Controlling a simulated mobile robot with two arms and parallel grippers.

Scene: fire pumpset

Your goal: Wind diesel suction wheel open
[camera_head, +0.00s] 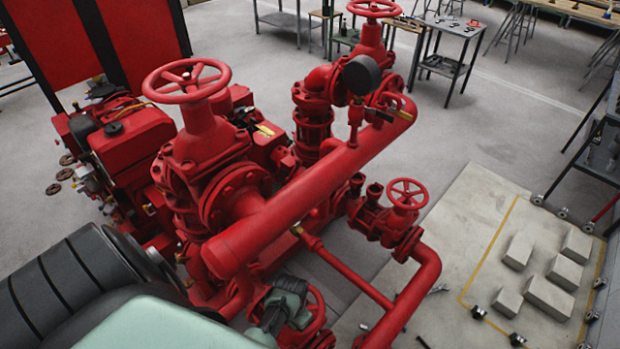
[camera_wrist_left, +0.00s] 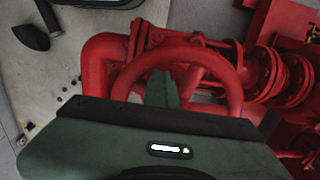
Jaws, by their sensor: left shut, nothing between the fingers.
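A red handwheel low in the head view (camera_head: 318,318) is partly hidden behind my left gripper (camera_head: 288,298). In the left wrist view the wheel's rim (camera_wrist_left: 234,78) arches across the middle, and its lower part is hidden behind my gripper body. My left gripper's green fingers (camera_wrist_left: 163,88) are shut and empty. They overlap the wheel's opening inside the rim; whether they touch a spoke or the rim I cannot tell. My right gripper is in neither view.
A thick red pipe (camera_head: 310,190) runs just above the low wheel. A large handwheel (camera_head: 187,82), a top handwheel (camera_head: 373,8) and a small handwheel (camera_head: 407,194) stand around it. Pale blocks (camera_head: 548,297) lie on the slab at right. Open floor (camera_head: 480,120) lies behind.

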